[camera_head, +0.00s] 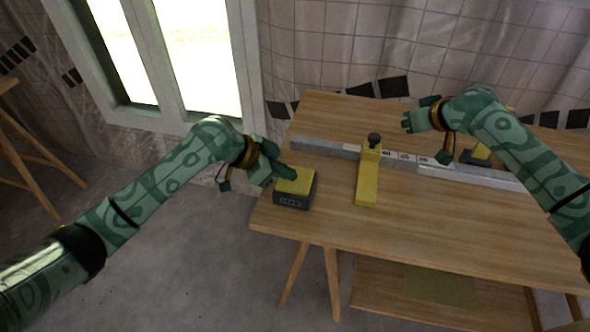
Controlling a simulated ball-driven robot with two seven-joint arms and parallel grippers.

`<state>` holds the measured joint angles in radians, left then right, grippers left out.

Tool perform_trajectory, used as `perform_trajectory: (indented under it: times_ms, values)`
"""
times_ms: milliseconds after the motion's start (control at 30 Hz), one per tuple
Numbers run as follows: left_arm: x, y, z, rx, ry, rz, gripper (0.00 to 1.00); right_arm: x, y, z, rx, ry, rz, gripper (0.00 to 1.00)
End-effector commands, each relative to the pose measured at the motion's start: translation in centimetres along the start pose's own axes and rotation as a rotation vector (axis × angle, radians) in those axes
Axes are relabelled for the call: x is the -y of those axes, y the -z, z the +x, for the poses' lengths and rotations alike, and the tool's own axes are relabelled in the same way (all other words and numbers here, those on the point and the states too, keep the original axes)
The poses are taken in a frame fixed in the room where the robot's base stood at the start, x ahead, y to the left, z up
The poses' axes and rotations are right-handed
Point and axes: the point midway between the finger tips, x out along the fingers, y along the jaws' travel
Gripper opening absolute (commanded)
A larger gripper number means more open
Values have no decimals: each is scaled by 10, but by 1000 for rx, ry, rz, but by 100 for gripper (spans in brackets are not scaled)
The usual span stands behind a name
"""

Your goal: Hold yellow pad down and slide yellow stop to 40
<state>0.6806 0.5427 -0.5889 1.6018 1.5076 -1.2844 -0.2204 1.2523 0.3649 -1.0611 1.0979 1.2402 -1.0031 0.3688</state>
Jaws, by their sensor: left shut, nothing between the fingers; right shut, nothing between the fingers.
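The yellow pad (297,184) sits on top of a dark box at the table's near left corner. My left gripper (287,173) is shut, its fingertips over the pad's back left part; I cannot tell whether they press on it. The yellow stop (367,185) is a long block with a dark knob (374,139), sitting across the grey rail (325,148) and reaching toward the table's front. Marks on the rail right of the stop are too small to read. My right gripper (407,121) is shut and empty, above and behind the rail, right of the stop and apart from it.
Another yellow piece on a dark base (477,155) stands at the back right, partly hidden by my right arm. A window is at the back left, and a wooden trestle (30,145) stands at far left.

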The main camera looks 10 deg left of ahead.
Motion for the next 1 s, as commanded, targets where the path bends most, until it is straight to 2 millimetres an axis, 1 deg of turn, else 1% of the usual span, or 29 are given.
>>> perform_trajectory:
  times_ms: [33,433,1000]
  values:
    - [-3,-7,4,15,-9,-2,0,0,1,-1,1,-1,0,0]
    - [-3,-5,3,15,-9,-2,0,0,3,-3,1,-1,1,0]
    - [0,29,-28,4,-2,1,0,0,3,-3,0,-1,0,0]
